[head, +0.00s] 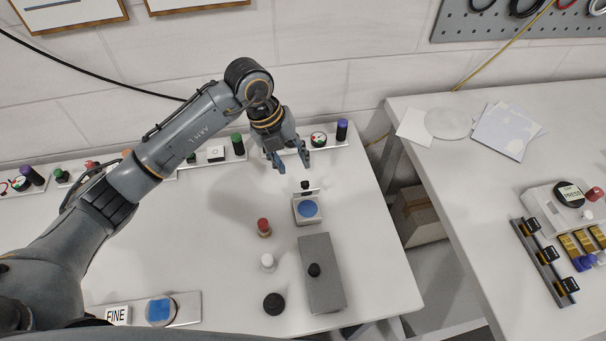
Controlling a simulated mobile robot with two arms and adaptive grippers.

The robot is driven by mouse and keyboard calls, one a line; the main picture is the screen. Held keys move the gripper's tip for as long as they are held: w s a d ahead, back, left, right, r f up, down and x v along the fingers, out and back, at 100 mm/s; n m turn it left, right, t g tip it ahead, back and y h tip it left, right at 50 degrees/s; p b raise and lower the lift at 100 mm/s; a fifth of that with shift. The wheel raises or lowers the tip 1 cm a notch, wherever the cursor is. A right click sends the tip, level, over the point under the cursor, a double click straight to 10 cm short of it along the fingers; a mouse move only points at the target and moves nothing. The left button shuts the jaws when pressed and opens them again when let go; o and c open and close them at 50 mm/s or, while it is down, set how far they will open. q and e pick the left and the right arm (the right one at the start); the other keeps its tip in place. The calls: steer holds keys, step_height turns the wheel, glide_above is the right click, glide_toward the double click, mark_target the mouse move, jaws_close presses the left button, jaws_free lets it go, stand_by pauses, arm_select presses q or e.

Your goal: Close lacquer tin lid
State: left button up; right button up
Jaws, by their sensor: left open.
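A small whitish tin (296,215) with a round blue area in its top stands toward the right side of the white table. What looks like its lid (313,192) stands raised along the tin's back edge, with a black knob (305,184) at it. My left gripper (293,168) is open and empty, fingers pointing down, just behind and above the raised lid. It appears apart from the lid and knob. My right gripper is not in view.
A long grey block (322,290) with a black knob lies in front of the tin. Red (264,226), white (267,261) and black (273,303) knobbed pieces stand to its left. A strip of instruments (325,142) lines the wall. Open table lies left of the tin.

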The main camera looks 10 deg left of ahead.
mark_target(304, 182)
arm_select(q)
steer(key=p+x, duration=0.1)
steer(key=x, duration=0.6)
steer(key=shift+w+d+f, duration=0.1)
steer(key=shift+f, duration=0.2)
steer(key=shift+d+f, duration=0.1)
steer(key=shift+f, duration=0.35)
jaws_close()
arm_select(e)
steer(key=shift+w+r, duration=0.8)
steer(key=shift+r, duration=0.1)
